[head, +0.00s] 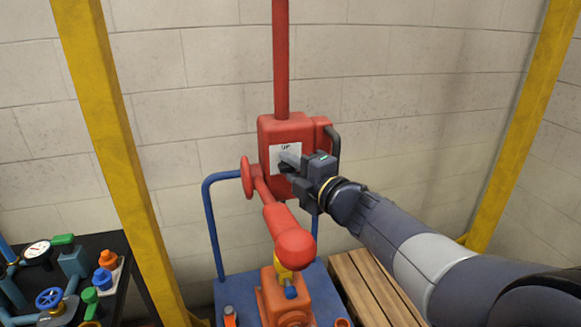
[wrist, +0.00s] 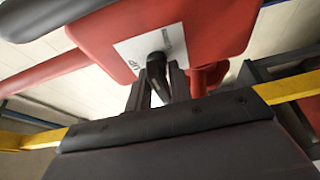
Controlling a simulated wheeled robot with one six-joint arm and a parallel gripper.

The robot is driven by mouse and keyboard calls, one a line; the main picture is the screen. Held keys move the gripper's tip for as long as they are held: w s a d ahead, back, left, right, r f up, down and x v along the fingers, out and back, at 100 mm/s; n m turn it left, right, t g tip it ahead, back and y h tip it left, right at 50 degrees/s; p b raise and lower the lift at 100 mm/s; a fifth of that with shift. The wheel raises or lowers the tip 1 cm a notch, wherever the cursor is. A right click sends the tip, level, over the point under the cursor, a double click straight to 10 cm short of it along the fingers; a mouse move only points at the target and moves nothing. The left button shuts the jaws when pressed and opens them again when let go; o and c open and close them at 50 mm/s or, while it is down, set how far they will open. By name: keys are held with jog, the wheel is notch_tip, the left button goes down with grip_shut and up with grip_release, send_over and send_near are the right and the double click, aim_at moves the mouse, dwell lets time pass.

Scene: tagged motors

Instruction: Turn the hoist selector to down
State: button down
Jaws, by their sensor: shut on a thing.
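The hoist selector is a dark knob (wrist: 156,70) on a white label plate (head: 281,152) on the front of a red hoist box (head: 272,128). Other lettering on the plate is too small or hidden to read. My gripper (head: 290,163) reaches in from the right and is at the plate. In the wrist view, the two fingers of my gripper (wrist: 161,84) stand on either side of the knob and are shut on it. In the head view the fingers mostly hide the knob, so its exact setting is unclear.
A red handwheel (head: 247,177) and a red arm with a ball end (head: 295,249) stand left of and below my gripper. An orange motor (head: 285,300) sits on a blue cart (head: 235,289). Yellow posts (head: 112,150) flank the area. A wooden pallet (head: 365,285) lies right.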

jog(key=c, duration=1.5)
grip_release()
jog(key=shift+o, duration=0.2)
jog(key=v, duration=1)
jog(key=shift+s+d, duration=0.2)
jog(key=shift+s, duration=0.15)
jog(key=x, duration=1.1)
jog(key=shift+s+d, duration=0.15)
